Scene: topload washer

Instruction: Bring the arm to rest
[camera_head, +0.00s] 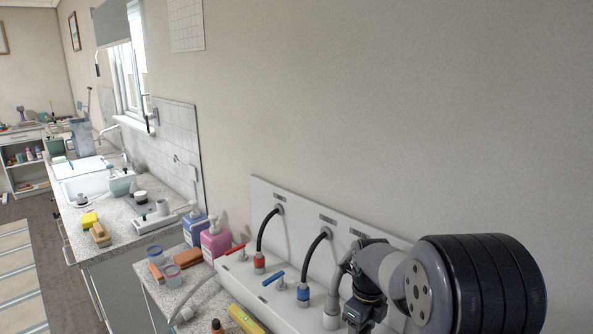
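My arm fills the lower right of the head view, with a large black ribbed section and a pale grey joint. At its far end a dark part that looks like my gripper (364,305) points down in front of the white panel. Its fingers are hidden or cut off by the lower edge, so I cannot tell whether it is open or holds anything. I cannot tell whether it touches the panel or the hose beside it.
The white panel (262,192) carries a red-handled tap (235,249), a blue-handled tap (274,278) and dark hoses. A blue bottle (195,228) and a pink bottle (215,243) stand left of it. A sink counter (110,225) runs further left.

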